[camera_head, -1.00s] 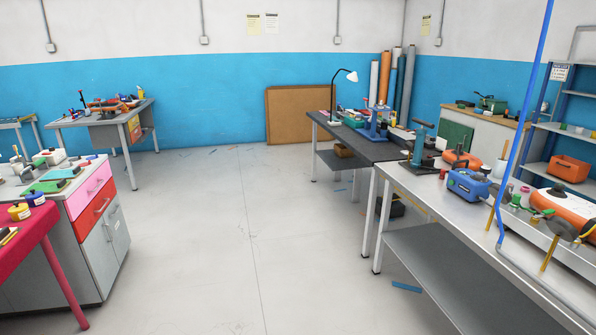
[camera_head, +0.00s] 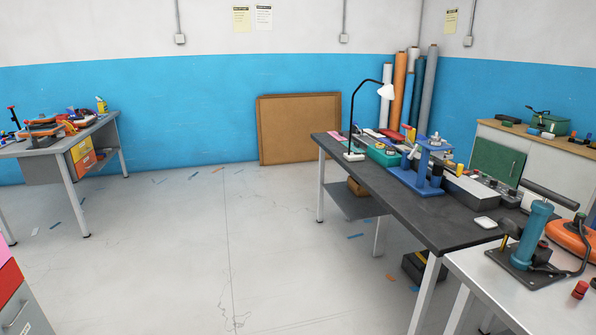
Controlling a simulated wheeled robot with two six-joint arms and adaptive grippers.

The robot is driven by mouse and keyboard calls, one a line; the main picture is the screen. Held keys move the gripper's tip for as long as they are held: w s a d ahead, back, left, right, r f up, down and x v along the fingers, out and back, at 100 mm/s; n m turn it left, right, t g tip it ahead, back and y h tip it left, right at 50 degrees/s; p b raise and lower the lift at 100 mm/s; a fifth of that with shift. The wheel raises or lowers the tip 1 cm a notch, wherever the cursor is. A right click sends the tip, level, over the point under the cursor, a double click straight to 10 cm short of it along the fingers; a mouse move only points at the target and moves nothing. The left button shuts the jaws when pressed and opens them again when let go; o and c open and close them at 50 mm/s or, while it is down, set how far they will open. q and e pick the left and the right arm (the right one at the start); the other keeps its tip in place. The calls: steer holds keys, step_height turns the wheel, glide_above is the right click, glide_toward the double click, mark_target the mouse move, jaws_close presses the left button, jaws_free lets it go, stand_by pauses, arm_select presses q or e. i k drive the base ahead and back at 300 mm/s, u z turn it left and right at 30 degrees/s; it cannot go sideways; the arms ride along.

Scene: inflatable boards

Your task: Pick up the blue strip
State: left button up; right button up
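Several small blue strips lie flat on the floor, and I cannot tell which one the task means. Another blue strip (camera_head: 55,225) lies at the left, near the grey table's front leg. A smaller blue strip (camera_head: 162,181) lies farther back near the blue wall. Neither of my grippers is in view.
The dark workbench (camera_head: 400,207) and a light metal table (camera_head: 480,300) line the right side. A grey table (camera_head: 40,147) stands at the left. A brown board (camera_head: 300,130) leans on the back wall. The middle floor (camera_head: 220,250) is clear.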

mark_target(393, 142)
steer(key=i, duration=9)
steer(key=z, duration=2.5)
steer(key=i, duration=2.05)
steer(key=z, duration=3.1)
